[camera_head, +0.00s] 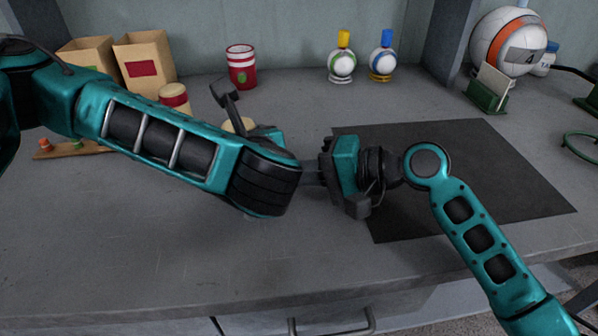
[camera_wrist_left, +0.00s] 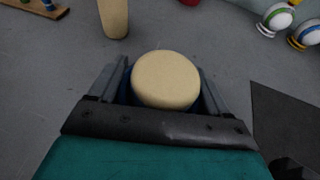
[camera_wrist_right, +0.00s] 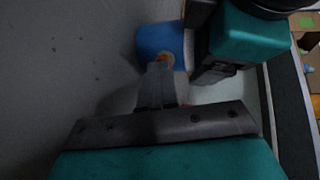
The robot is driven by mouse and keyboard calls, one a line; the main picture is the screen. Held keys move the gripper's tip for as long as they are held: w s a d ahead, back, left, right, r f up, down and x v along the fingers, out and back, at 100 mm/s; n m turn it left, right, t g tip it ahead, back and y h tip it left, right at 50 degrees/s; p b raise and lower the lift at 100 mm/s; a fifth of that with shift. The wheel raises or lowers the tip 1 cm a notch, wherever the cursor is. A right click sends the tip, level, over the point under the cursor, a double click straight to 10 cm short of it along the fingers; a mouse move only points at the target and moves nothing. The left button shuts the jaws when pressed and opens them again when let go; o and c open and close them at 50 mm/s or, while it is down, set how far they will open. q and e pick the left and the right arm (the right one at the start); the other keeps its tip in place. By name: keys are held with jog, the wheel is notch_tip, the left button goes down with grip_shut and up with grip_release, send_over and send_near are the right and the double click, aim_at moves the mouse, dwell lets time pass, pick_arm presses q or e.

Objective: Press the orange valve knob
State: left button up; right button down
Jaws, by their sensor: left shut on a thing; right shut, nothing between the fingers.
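My left gripper (camera_wrist_left: 165,84) is shut around a blue container (camera_wrist_left: 122,92) with a round cream lid (camera_wrist_left: 166,79). In the head view the lid (camera_head: 238,126) shows behind my left forearm, which hides most of the container. In the right wrist view the blue body (camera_wrist_right: 160,38) has a small orange patch (camera_wrist_right: 166,58), probably the orange valve knob, mostly covered. My right gripper (camera_wrist_right: 160,74) is shut and empty, with its fingertips at the orange patch. I cannot tell whether they touch it. In the head view its fingertips are hidden behind my left arm.
A dark mat (camera_head: 500,180) lies at the right. Two bulbs with yellow (camera_head: 342,58) and blue (camera_head: 382,57) tops stand behind. A large ball (camera_head: 505,40) sits back right.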

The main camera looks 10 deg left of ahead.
pick_arm(q)
jog(key=shift+d, duration=0.1)
pick_arm(e)
jog(key=shift+a, duration=0.85)
pick_arm(q)
jog(key=shift+d, duration=0.1)
pick_arm(e)
jog(key=shift+d, duration=0.15)
jog(key=d, duration=0.4)
jog(key=shift+d, duration=0.1)
jog(key=v, duration=0.9)
jog(key=shift+d+r, duration=0.2)
jog(key=shift+d, duration=0.15)
pick_arm(q)
jog(key=o, duration=1)
jog(key=shift+o, duration=0.2)
